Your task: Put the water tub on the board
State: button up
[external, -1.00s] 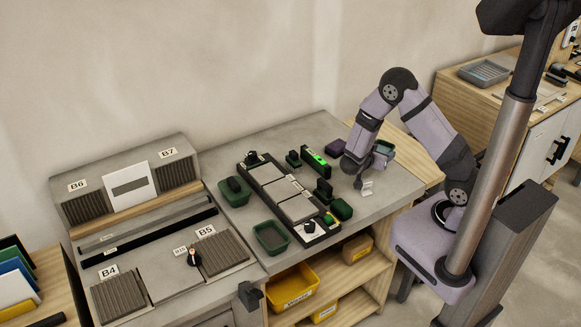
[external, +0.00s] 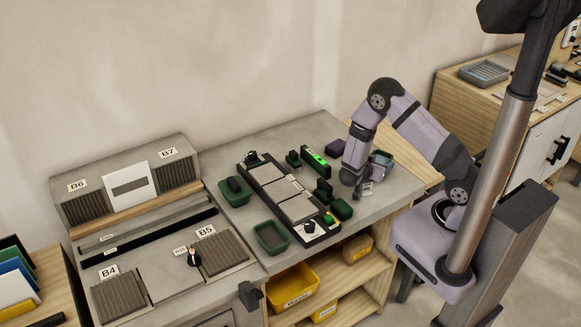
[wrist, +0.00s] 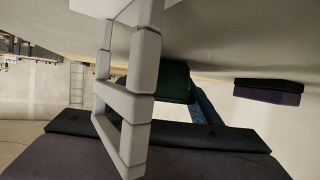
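A small blue tub (external: 384,159), likely the water tub, stands at the right end of the grey bench, partly hidden behind my arm. In the wrist view a blue edge (wrist: 206,106), probably the tub's, shows beside a dark green block. The board (external: 265,189) is long and dark, carries pale tiles, and lies mid-bench to the left. My gripper (external: 359,191) is low over the bench, in front and left of the blue tub, apart from the board. A pale grey frame (wrist: 137,100) crosses the wrist view. The fingertips are too unclear to show their opening.
Two green tubs (external: 271,237) (external: 235,192) flank the board's left side. A level with a bright green light (external: 316,159) and dark green blocks (external: 341,209) lie right of it. A purple block (external: 335,147) sits behind; it also shows in the wrist view (wrist: 268,92).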

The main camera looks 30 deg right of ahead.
jog(key=shift+o, duration=1.1)
jog(key=shift+r, duration=0.15)
jog(key=shift+s+a+r+b, duration=0.15)
jog(key=shift+a+b, duration=0.15)
jog(key=shift+a, duration=0.15)
jog(key=shift+b+v, duration=0.55)
jog(key=shift+v, duration=0.6)
notch_tip(320, 180, up, 6)
jog(key=shift+d+f, duration=0.15)
jog(key=shift+f, duration=0.1)
jog(key=shift+r, duration=0.75)
